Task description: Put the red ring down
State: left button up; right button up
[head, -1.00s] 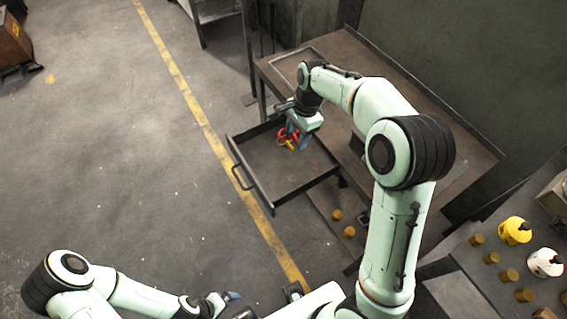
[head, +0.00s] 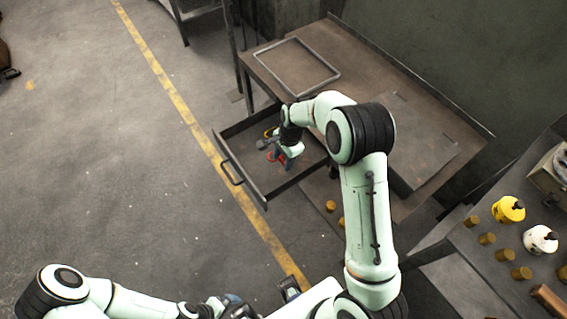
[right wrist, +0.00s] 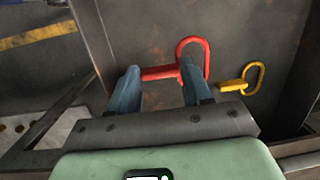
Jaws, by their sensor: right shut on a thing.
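The red ring (right wrist: 193,57), a loop with a straight shank, shows in the right wrist view. Its shank lies between the two blue fingers of my right gripper (right wrist: 158,78), which is shut on it. In the head view the red ring (head: 275,155) is small and partly hidden by my right gripper (head: 276,153), inside the open drawer (head: 252,187). It is low over the drawer floor; I cannot tell whether it touches. My left gripper (head: 226,302) is at the bottom edge, apart from the drawer; its jaw opening is unclear.
A yellow ring (right wrist: 254,79) lies in the drawer beside the red one, to its right in the wrist view. The drawer walls surround the gripper. The workbench (head: 420,125) stands behind, with a rectangular frame (head: 335,75) on top. The drawer's front part looks clear.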

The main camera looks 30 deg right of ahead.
aim_at(284, 161)
notch_tip(284, 161, down, 4)
jog(key=shift+r, duration=0.25)
jog(key=shift+f, duration=0.2)
jog(key=o, duration=1.2)
jog(key=shift+c, duration=0.2)
jog(key=shift+r, duration=0.15)
